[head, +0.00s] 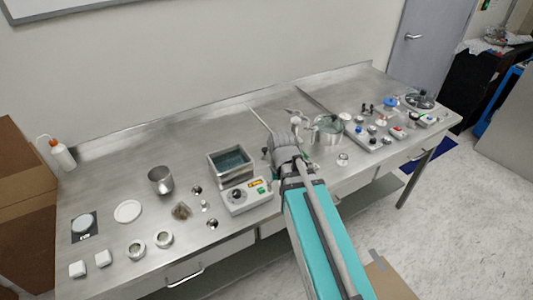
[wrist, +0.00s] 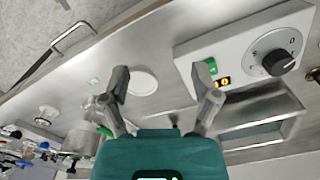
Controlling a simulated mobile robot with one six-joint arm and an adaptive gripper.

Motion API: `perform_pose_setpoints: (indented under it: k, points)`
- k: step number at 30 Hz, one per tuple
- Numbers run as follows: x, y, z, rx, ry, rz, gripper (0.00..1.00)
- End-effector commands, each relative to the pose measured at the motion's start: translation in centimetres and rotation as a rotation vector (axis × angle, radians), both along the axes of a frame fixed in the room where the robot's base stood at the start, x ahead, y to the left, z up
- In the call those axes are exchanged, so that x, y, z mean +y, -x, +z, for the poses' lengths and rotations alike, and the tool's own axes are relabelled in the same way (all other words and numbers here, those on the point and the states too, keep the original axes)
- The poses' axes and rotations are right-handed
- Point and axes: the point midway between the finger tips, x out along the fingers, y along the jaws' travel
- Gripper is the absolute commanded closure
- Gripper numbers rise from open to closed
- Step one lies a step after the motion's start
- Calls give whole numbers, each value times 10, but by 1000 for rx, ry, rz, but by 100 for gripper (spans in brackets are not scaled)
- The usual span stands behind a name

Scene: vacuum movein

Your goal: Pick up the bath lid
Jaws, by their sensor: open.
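My gripper (wrist: 165,80) is open, its two fingers spread wide above the steel bench. A pale, flat round disc (wrist: 142,82) lies on the bench and shows between the fingers, nearer the left one, with no visible contact. I cannot tell for sure that it is the bath lid; in the head view my arm hides that spot. The rectangular water bath (head: 231,164) stands uncovered left of my gripper (head: 282,143), with bluish water inside. Its open basin also shows in the wrist view (wrist: 297,103).
A white control box (head: 247,197) with a dial sits in front of the bath. A steel pot (head: 328,131) stands right of my gripper, with several small parts (head: 372,130) farther right. A steel beaker (head: 160,180) and white dish (head: 128,211) are at the left.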

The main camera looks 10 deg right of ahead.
Motion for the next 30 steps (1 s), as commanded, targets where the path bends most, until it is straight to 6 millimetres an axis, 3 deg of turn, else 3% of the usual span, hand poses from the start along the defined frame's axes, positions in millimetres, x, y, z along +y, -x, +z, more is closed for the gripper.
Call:
perform_pose_setpoints:
  k: [1, 12, 16, 22, 30]
  points:
    - [1, -23, 8, 0, 0, -39, 21]
    - [-1, -175, 49, 0, -1, -501, 21]
    - [-1, -219, 60, 0, -1, -650, 21]
    - [-2, -255, 68, -1, -1, -786, 21]
    - [-3, -258, 68, -1, -1, -814, 21]
